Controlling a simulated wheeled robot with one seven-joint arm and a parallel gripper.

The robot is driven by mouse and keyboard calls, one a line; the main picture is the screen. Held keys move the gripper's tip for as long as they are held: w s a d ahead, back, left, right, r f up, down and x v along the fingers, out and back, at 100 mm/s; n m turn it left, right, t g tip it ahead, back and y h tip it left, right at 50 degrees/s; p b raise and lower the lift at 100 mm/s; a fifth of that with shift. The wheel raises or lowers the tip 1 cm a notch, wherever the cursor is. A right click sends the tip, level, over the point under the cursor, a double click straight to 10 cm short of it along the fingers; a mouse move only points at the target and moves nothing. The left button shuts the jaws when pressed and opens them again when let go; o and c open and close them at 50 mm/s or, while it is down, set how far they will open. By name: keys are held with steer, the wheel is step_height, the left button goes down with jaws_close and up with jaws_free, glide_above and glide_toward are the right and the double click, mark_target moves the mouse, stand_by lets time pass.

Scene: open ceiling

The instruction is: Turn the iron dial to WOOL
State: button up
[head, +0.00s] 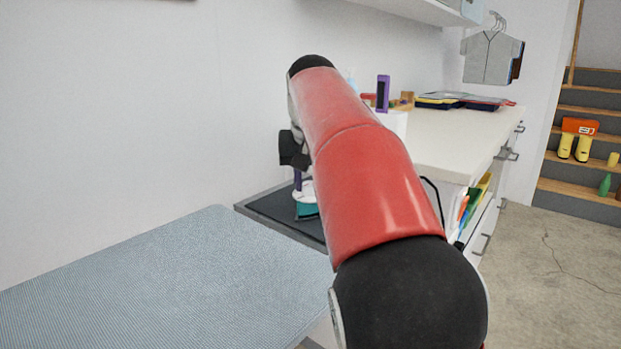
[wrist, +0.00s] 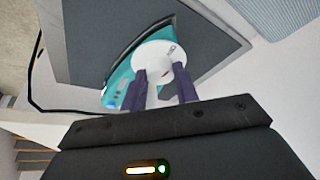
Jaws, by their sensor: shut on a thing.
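The iron (head: 308,211) is teal and rests on a dark pad to the left of the counter, partly hidden behind my arm. In the wrist view the iron (wrist: 117,82) shows its teal side, and its round white dial (wrist: 158,54) bears small dark marks and a red mark. The dial's lettering is too small to read. My gripper (wrist: 160,88) has purple fingers on both sides of a white part at the dial and is shut on it. In the head view my gripper (head: 297,181) points down onto the iron from above.
The dark pad (head: 268,208) lies between the blue-grey ironing surface (head: 160,285) and the white counter (head: 455,140). A black cord (wrist: 36,80) curves beside the pad. A purple-framed object (head: 383,93) and folded cloths (head: 460,100) are on the counter.

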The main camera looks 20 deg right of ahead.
steer(key=m, duration=0.1)
steer(key=m+h+p, duration=0.1)
steer(key=m, duration=0.1)
steer(key=shift+a+r+m+p, duration=0.1)
steer(key=shift+a+m+p, duration=0.1)
steer(key=shift+m+p, duration=0.1)
steer(key=m, duration=0.1)
steer(key=m+g+h, duration=0.1)
steer(key=m, duration=0.2)
steer(key=shift+w+a+m+g+h, duration=0.1)
steer(key=shift+w+m+g+h, duration=0.2)
steer(key=shift+h, duration=0.1)
steer(key=m, duration=0.2)
steer(key=m+g, duration=0.1)
steer(key=m, duration=0.1)
steer(key=shift+w+m+g+h, duration=0.1)
steer(key=shift+m+g+h, duration=0.2)
steer(key=shift+w+m+g, duration=0.1)
steer(key=shift+m+g, duration=0.6)
steer(key=shift+m, duration=1)
steer(key=o, duration=1)
